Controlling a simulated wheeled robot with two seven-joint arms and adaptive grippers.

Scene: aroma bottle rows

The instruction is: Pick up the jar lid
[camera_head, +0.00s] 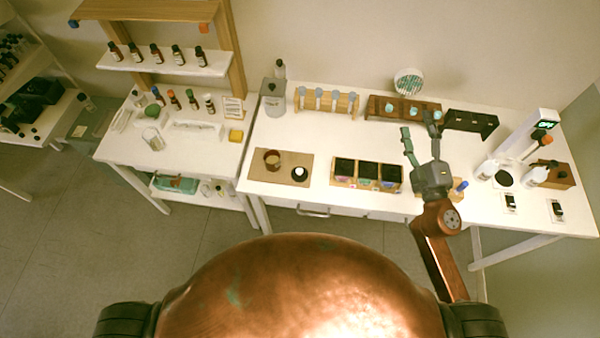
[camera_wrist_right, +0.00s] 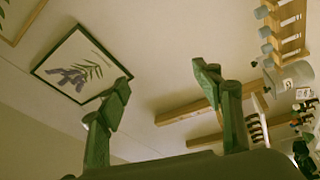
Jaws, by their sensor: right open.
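A brown mat (camera_head: 284,180) lies at the left front of the white table. On it stand a small amber-brown jar (camera_head: 272,160) and, to its right, a small round dark piece with a pale rim (camera_head: 299,174), which looks like the jar lid; it is too small to be sure. My right gripper (camera_head: 420,132) is raised over the table, well to the right of the mat. Its fingers are apart and empty, and they also show in the right wrist view (camera_wrist_right: 162,85), pointing toward the wall. My left gripper is not in view.
A wooden box with dark compartments (camera_head: 367,186) stands between the mat and my right arm. Racks (camera_head: 326,102) line the table's back. White bottles and a device with a display (camera_head: 541,122) stand at the right. The table behind the mat is fairly clear.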

